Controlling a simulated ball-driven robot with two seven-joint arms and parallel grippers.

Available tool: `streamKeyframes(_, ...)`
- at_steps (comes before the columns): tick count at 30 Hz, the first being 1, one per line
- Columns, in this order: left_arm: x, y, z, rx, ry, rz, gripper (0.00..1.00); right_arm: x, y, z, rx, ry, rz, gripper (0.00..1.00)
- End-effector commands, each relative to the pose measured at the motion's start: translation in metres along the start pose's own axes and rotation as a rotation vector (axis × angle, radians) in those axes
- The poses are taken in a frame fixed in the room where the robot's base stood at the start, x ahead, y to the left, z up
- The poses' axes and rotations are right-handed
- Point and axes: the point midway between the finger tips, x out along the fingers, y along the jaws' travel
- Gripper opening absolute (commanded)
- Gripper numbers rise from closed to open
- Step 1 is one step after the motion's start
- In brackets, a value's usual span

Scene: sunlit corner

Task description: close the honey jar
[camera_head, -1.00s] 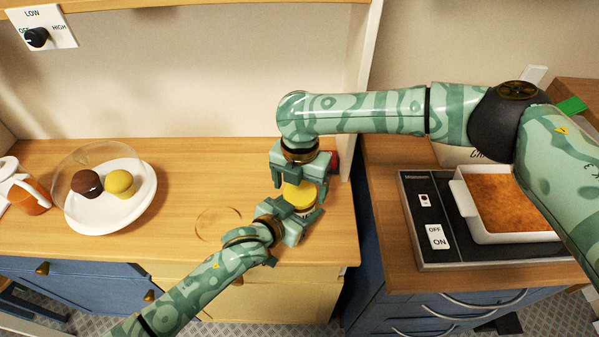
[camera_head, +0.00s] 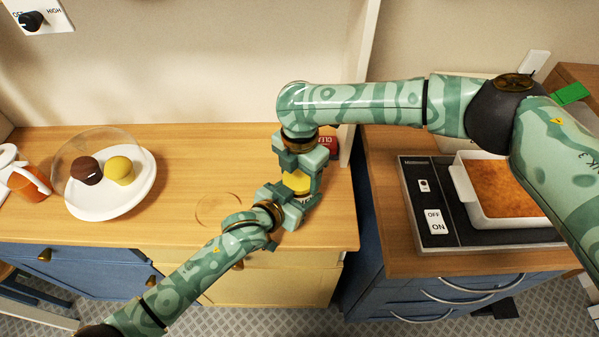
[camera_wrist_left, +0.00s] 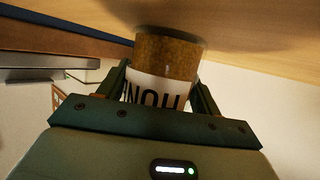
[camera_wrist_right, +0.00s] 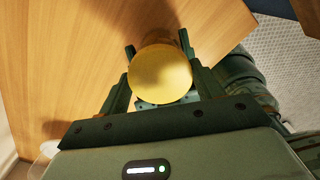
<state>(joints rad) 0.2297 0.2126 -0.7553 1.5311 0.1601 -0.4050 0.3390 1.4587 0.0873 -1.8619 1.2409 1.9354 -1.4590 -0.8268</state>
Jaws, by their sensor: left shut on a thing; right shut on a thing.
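The honey jar (camera_wrist_left: 158,85) is amber with a white label, and shows upside down in the left wrist view. My left gripper (camera_head: 298,204) is shut on its side, low over the counter. The round yellow lid (camera_wrist_right: 160,74) lies between the fingers of my right gripper (camera_head: 303,174), which is shut on it from above. In the head view the lid (camera_head: 296,183) is directly over the jar, partly covered by the right fingers. The lid's seam with the jar is hidden, so I cannot tell whether it is seated.
A white plate (camera_head: 100,207) with a clear dome and two cupcakes stands on the counter's left. A faint ring (camera_head: 219,209) marks the wood left of the grippers. A red box (camera_head: 328,143) sits behind them. A baking dish (camera_head: 467,207) is on the right.

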Motion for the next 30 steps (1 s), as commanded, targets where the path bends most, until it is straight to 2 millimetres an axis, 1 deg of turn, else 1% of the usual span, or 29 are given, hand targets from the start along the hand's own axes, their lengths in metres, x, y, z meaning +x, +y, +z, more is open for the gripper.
streamKeyframes(1, 0.0000, 0.0020, 0.0017, 0.001, -0.003, 0.003, 0.01, -0.0003, 0.0009, -0.0004, 0.112, 0.004, 0.004, 0.38)
streamKeyframes(3, 0.0000, 0.0021, 0.0017, 0.001, -0.003, 0.003, 0.01, -0.0003, 0.0007, 0.0000, 0.277, 0.002, 0.003, 0.38)
streamKeyframes(7, 0.0000, 0.0023, 0.0017, 0.001, -0.003, 0.003, 0.01, -0.0003, 0.0009, -0.0001, 0.500, 0.003, 0.003, 0.38)
streamKeyframes(10, 0.0000, 0.0025, 0.0017, 0.001, -0.003, 0.004, 0.01, -0.0005, 0.0009, 0.0001, 0.571, 0.002, 0.004, 0.38)
streamKeyframes(18, 0.0000, 0.0030, 0.0016, 0.001, -0.003, 0.005, 0.01, -0.0008, 0.0013, 0.0003, 0.578, 0.001, 0.005, 0.38)
streamKeyframes(19, 0.0000, 0.0031, 0.0015, 0.001, -0.003, 0.005, 0.01, -0.0009, 0.0013, 0.0003, 0.578, 0.002, 0.005, 0.74)
streamKeyframes(20, 0.0000, 0.0031, 0.0015, 0.001, -0.003, 0.005, 0.01, -0.0008, 0.0012, 0.0003, 0.578, 0.002, 0.005, 0.82)
streamKeyframes(21, 0.0000, 0.0029, 0.0015, 0.001, -0.003, 0.004, 0.01, -0.0007, 0.0011, 0.0003, 0.578, 0.001, 0.004, 0.87)
streamKeyframes(27, 0.0000, 0.0014, 0.0015, 0.000, -0.003, 0.002, 0.01, -0.0002, 0.0004, -0.0001, 0.576, 0.001, 0.002, 0.87)
streamKeyframes(30, 0.0000, 0.0008, 0.0015, 0.001, -0.003, 0.001, 0.01, -0.0048, 0.0004, 0.0000, 0.574, 0.001, 0.002, 0.87)
